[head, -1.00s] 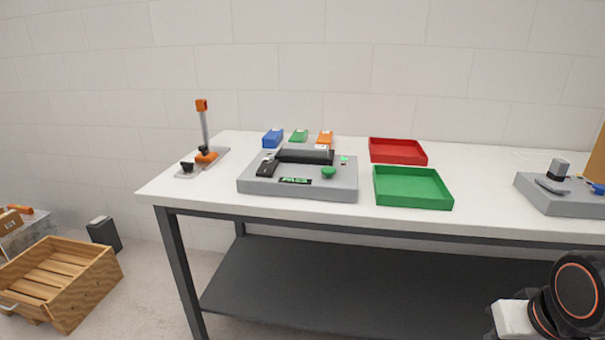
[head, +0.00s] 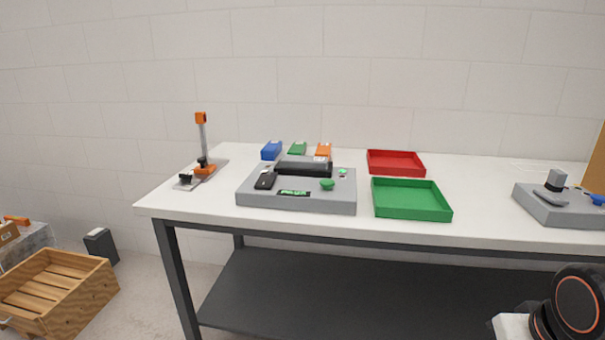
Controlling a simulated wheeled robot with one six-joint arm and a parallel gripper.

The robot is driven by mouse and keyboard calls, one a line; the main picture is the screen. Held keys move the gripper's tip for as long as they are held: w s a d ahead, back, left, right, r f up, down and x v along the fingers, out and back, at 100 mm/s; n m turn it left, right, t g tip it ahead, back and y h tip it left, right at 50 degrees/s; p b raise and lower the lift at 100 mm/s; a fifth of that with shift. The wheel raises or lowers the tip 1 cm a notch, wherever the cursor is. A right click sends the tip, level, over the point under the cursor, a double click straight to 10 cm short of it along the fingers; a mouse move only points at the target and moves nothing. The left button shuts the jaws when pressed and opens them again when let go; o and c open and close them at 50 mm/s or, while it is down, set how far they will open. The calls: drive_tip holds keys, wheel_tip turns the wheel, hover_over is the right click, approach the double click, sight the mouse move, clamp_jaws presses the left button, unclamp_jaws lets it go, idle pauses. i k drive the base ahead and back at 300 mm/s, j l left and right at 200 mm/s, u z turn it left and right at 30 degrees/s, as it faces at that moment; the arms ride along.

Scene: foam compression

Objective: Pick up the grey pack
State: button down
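A grey block with a small white label, which looks like the grey pack (head: 303,159), lies at the back of the grey test device (head: 300,203) on the table, behind a black bar. The bar hides part of it, and I cannot tell whether it is clamped. Blue (head: 271,151), green (head: 298,149) and orange (head: 323,151) packs stand in a row just behind the device. My gripper is not in view; only a black, orange-ringed part of my arm shows at the bottom right.
A green tray (head: 412,211) and a red tray (head: 396,173) stand right of the device. An orange-handled lever stand (head: 202,150) is at left, another grey device (head: 560,211) at far right. A wooden crate (head: 90,309) and a dark box (head: 101,246) are on the floor.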

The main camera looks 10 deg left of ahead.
sight(296, 161)
drive_tip(key=i+j+u, duration=0.45)
drive_tip(key=i+j, duration=0.35)
drive_tip(key=k+l, duration=0.4)
drive_tip(key=k, duration=0.15)
drive_tip(key=i+l+u, duration=0.1)
drive_tip(key=i, duration=0.4)
